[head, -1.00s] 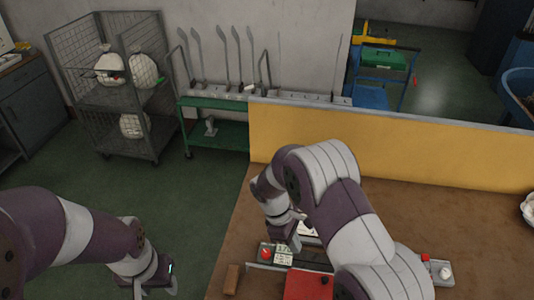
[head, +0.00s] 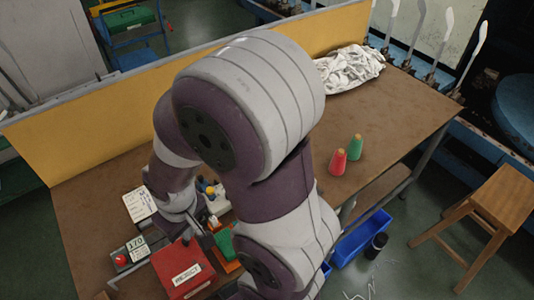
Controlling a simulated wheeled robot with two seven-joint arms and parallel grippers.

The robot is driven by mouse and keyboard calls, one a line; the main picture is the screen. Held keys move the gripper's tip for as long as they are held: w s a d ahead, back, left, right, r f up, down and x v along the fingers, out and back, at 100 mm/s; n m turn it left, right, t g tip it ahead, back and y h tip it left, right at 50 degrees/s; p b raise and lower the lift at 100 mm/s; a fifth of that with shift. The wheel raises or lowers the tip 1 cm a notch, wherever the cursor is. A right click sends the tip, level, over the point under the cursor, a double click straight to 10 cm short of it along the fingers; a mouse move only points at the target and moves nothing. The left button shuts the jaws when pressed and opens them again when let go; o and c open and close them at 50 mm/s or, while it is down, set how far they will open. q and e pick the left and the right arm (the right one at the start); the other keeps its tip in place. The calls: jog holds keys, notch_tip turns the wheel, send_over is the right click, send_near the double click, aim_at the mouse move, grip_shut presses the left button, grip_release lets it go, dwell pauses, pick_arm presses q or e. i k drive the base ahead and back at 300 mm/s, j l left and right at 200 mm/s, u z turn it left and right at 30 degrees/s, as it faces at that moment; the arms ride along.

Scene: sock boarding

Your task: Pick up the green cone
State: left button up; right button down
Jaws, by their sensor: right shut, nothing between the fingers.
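The green cone (head: 355,147) stands upright on the brown table, towards its right front edge. A red cone (head: 338,162) stands just to its left and slightly nearer. Both are clear of my arm. My right gripper (head: 203,235) is low over the table's left part, beside the red box and well to the left of the green cone. It is shut and empty; its fingertips are small and partly hidden. My left gripper is not in view.
A red box marked REJECT (head: 183,272) and a counter (head: 135,243) sit at the left front. A white cloth heap (head: 348,68) lies at the back right. A yellow panel (head: 95,130) edges the back. A wooden stool (head: 490,215) and blue bin (head: 360,238) stand off the table.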

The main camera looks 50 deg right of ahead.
aim_at(353, 150)
jog(key=z, duration=2.3)
